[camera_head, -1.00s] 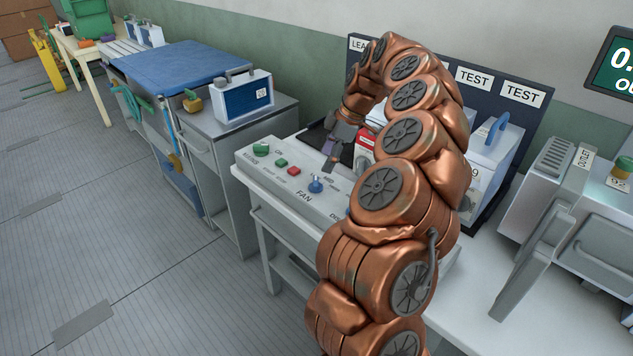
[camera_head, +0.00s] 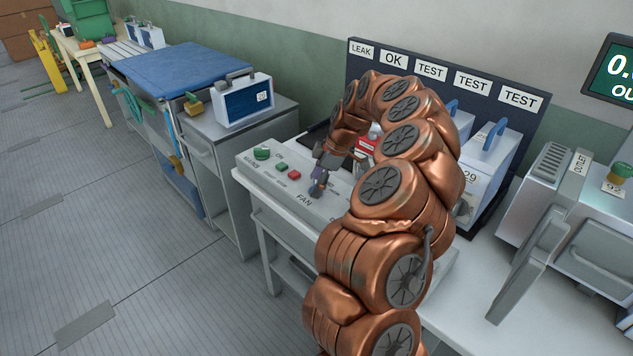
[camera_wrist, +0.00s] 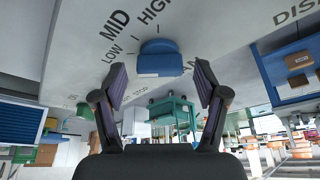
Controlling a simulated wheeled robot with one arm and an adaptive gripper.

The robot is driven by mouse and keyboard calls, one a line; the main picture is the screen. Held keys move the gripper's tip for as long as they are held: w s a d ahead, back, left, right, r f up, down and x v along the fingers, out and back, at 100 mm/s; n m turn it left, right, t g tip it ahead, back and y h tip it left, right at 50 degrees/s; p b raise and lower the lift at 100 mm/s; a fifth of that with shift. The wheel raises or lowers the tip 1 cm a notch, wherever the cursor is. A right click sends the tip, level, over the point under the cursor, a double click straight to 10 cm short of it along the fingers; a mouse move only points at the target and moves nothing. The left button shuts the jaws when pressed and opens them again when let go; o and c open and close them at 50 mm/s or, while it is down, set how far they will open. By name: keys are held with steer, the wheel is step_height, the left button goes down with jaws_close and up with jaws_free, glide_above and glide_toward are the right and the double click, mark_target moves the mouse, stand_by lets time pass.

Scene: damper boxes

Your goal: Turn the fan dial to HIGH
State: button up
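The blue fan dial (camera_wrist: 160,58) shows in the wrist view on the grey control panel (camera_wrist: 215,25), with the LOW, MID and HIGH labels beyond it. I cannot tell which mark it points to. My gripper (camera_wrist: 161,78) is open, its two dark fingers apart on the left and right of the dial, with gaps visible on both sides. In the head view my gripper (camera_head: 318,186) is low over the panel just above the FAN label, and it mostly hides the dial there.
Green and red buttons (camera_head: 293,174) and a green knob (camera_head: 262,153) sit on the panel left of my gripper. A dark board with LEAK, OK and TEST labels (camera_head: 430,71) stands behind boxes. A blue-fronted box (camera_head: 245,100) stands on the cabinet at left.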

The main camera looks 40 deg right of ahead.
steer(key=c, duration=1.1)
